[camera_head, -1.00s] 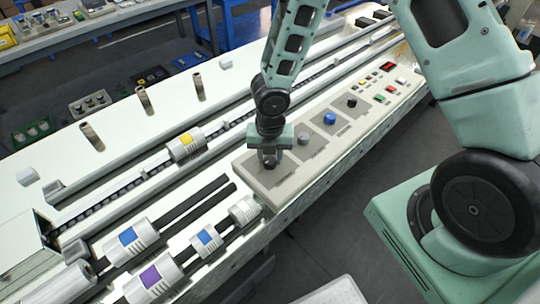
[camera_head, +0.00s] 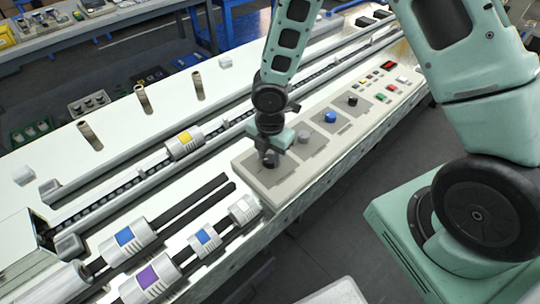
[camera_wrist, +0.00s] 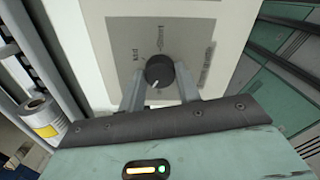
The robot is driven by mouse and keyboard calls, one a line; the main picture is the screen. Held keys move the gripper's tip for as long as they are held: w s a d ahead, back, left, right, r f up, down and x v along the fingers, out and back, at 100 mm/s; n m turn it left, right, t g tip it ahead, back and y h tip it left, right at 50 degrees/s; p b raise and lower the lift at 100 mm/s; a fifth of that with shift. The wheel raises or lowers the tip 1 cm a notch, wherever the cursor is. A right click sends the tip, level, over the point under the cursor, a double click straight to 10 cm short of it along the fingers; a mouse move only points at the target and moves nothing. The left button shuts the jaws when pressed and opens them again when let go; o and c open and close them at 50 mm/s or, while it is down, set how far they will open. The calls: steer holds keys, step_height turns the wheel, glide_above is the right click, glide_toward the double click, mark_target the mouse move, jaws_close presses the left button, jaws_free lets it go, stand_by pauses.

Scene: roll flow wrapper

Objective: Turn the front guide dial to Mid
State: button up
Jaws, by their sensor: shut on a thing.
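The front guide dial is a dark round knob (camera_wrist: 159,69) on a grey plate, seen in the wrist view. My gripper (camera_wrist: 159,78) is shut on it, with one finger on each side. A short white pointer mark on the knob points down and slightly left in that view. In the head view my gripper (camera_head: 270,157) is over the near-left end of the control panel, and mostly hides the knob.
The beige control panel (camera_head: 293,179) carries a grey knob (camera_head: 303,137), a blue knob (camera_head: 330,117), a black knob (camera_head: 352,101) and several buttons farther right. Rolls with blue and purple labels lie at lower left. A yellow-labelled roll (camera_head: 185,145) lies behind the panel.

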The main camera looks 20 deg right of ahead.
mark_target(270, 158)
steer(key=m+b, duration=0.1)
steer(key=m, duration=0.3)
steer(key=shift+m, duration=0.3)
steer(key=m+b, duration=0.1)
steer(key=m, duration=0.3)
steer(key=shift+m, duration=0.3)
steer(key=m+b, duration=0.1)
steer(key=m, duration=0.3)
steer(key=shift+a, duration=0.1)
steer(key=shift+m, duration=2.1)
steer(key=o, duration=1)
steer(key=shift+r, duration=0.15)
step_height(270, 158, up, 17)
steer(key=shift+r+b, duration=0.1)
steer(key=shift+b, duration=0.35)
